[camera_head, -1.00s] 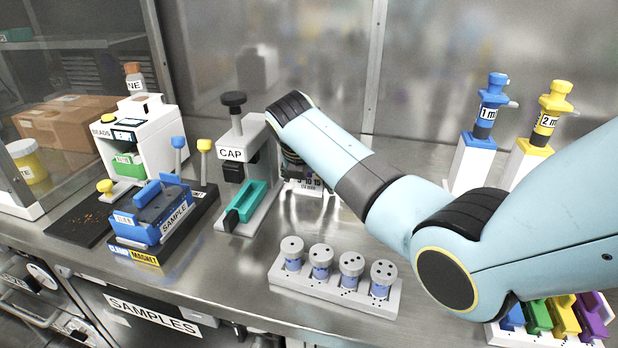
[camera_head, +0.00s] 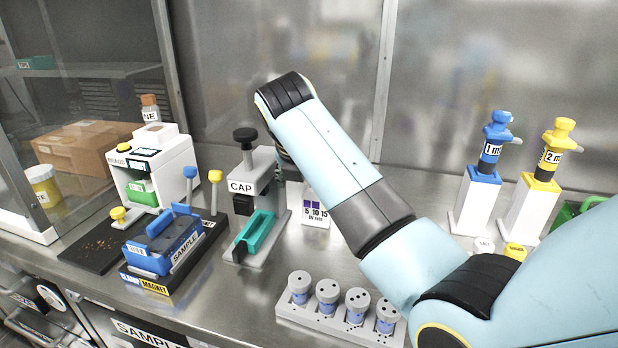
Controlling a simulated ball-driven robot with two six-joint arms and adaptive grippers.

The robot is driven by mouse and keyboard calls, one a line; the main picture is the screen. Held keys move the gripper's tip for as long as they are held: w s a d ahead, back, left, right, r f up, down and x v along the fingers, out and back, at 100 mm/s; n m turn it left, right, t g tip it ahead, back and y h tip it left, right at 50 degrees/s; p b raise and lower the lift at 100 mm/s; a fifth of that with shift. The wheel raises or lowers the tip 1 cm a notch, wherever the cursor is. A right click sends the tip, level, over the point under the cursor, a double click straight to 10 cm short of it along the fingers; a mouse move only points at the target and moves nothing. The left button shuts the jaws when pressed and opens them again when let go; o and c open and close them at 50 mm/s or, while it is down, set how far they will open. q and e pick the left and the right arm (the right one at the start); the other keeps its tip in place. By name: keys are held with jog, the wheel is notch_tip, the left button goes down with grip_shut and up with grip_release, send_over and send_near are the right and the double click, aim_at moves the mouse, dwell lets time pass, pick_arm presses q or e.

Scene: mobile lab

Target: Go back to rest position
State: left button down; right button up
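My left arm and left gripper are not in view.
A rack of several grey-capped vials (camera_head: 330,318) stands below the arm. The blue SAMPLE block on its magnet base (camera_head: 165,245) and the BEADS machine (camera_head: 160,165) are at left. Blue (camera_head: 488,160) and yellow (camera_head: 545,165) dispensers stand at right. The steel bench (camera_head: 215,310) has clear patches.

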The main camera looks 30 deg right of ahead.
jog(key=shift+s+a+r, duration=0.1)
jog(key=shift+s+r, duration=0.05)
jog(key=shift+r, duration=0.1)
dwell(0.3)
